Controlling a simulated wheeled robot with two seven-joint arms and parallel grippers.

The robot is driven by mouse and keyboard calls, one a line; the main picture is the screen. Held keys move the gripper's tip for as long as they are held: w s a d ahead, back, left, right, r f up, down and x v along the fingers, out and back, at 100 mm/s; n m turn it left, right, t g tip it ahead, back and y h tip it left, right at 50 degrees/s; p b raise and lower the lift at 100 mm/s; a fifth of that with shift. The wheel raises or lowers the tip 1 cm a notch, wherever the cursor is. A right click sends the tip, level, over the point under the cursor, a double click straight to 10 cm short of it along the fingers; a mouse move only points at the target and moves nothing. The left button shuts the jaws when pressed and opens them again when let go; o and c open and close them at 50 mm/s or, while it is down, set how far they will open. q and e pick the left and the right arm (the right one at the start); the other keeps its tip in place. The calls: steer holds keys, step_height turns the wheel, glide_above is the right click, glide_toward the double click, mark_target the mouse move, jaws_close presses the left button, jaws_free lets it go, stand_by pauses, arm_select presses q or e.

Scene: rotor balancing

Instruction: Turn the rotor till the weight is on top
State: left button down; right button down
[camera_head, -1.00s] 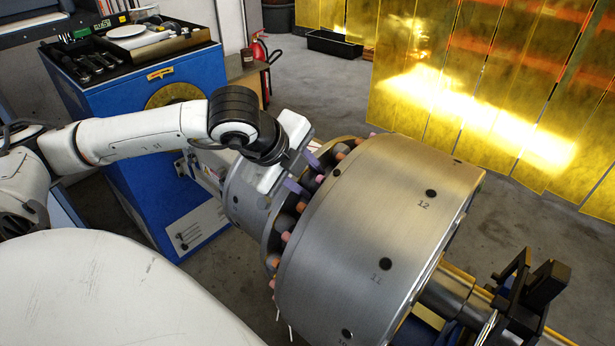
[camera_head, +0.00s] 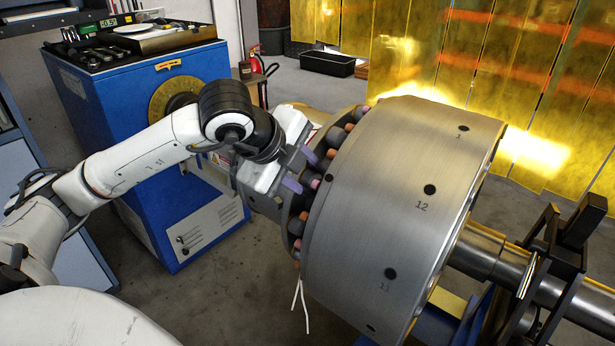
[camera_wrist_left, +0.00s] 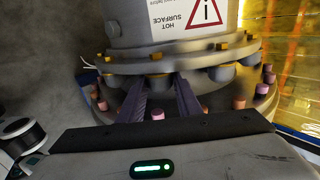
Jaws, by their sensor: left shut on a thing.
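The rotor (camera_head: 385,215) is a large brushed-steel drum lying on its shaft, with dark holes around it numbered 1, 12 and 11 down the side facing me. Its left end carries a flange ringed with pink, orange and purple coupling pins (camera_head: 300,216). I cannot make out a separate weight. My left gripper (camera_head: 301,171) reaches the flange from the left, its purple fingers among the pins. In the left wrist view, the fingers (camera_wrist_left: 161,100) lie either side of a pin or stud in the coupling, and they are shut on it. My right gripper is not in view.
A blue cabinet (camera_head: 205,225) with tools on top stands behind my left arm. A dark stand (camera_head: 573,240) supports the shaft at right. Yellow curtains (camera_head: 520,60) hang behind. White strands (camera_head: 304,305) hang below the flange. A hot-surface label (camera_wrist_left: 187,14) marks the housing.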

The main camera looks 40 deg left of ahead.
arm_select(q)
steer(key=shift+w+a+r+t, duration=0.15)
steer(key=shift+w+r, duration=0.1)
steer(key=shift+r, duration=0.2)
steer(key=shift+w+d+r+t, duration=0.1)
steer(key=shift+w+r+t, duration=0.1)
steer(key=shift+r, duration=0.25)
steer(key=shift+w, duration=0.15)
steer(key=c, duration=1.3)
jaws_free()
steer(key=shift+f, duration=0.3)
steer(key=shift+s+f, duration=0.15)
steer(key=shift+s, duration=0.15)
steer(key=shift+s+r, duration=0.25)
steer(key=shift+r, duration=0.3)
steer(key=v, duration=0.9)
